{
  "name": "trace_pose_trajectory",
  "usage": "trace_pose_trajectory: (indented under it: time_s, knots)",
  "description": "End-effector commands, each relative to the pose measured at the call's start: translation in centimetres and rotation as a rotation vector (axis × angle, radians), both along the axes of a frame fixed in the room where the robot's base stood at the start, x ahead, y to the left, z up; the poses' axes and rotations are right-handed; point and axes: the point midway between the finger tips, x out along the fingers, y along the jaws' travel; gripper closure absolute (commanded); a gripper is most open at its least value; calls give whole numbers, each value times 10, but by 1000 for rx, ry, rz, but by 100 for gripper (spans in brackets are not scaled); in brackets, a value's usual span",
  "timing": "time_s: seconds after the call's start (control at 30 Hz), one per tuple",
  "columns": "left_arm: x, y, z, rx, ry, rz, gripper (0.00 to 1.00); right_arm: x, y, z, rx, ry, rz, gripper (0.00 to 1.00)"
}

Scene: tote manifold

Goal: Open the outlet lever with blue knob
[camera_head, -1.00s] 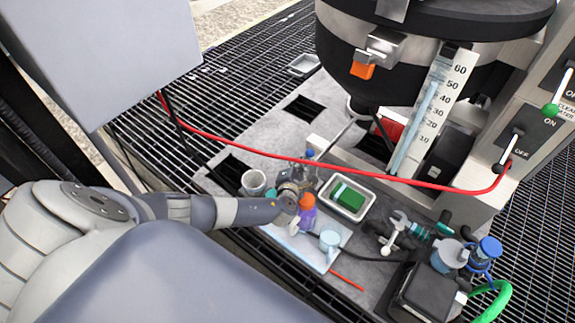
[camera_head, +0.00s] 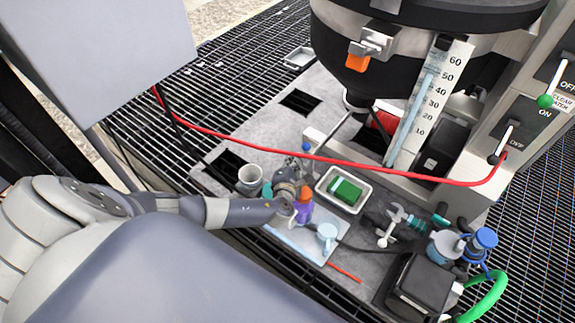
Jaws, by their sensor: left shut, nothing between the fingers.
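A small blue knob (camera_head: 306,146) stands up just beyond my left gripper, in front of the light metal base of the tank. The lever under it is mostly hidden by the gripper and too small to make out. My left gripper (camera_head: 294,176) is shut and empty, low over the grey deck, between the white mug and the tray. It is close to the knob, on the near side of it; I cannot tell whether they touch. My right gripper is not in view.
A white mug (camera_head: 250,180), purple bottle (camera_head: 303,208), light blue cup (camera_head: 327,236) and tray (camera_head: 325,187) with a green block (camera_head: 346,190) crowd the gripper. A red hose (camera_head: 400,178) crosses beyond. The black tank (camera_head: 420,50) overhangs. The deck has square openings.

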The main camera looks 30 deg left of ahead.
Motion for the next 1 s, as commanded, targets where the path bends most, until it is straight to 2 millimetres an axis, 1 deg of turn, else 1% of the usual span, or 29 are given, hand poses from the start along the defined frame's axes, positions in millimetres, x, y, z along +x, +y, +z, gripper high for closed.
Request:
trace_pose_trajectory:
  time_s: [0.03, 0.3, 0.5, 0.6, 0.7, 1.0]
  knots:
    - [-8, -2, 2, -3, 1, 0, 100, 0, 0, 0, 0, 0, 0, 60]
    - [-49, -17, 15, -2, 2, 1, 100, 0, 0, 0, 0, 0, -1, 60]
    - [-73, -26, 24, 1, 2, 1, 100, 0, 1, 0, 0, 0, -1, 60]
    - [-80, -28, 26, 2, 1, 3, 100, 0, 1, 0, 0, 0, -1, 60]
    - [-83, -29, 28, 2, 1, 3, 100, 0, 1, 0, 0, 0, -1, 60]
    - [-84, -30, 28, 2, 1, 3, 100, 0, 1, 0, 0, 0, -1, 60]
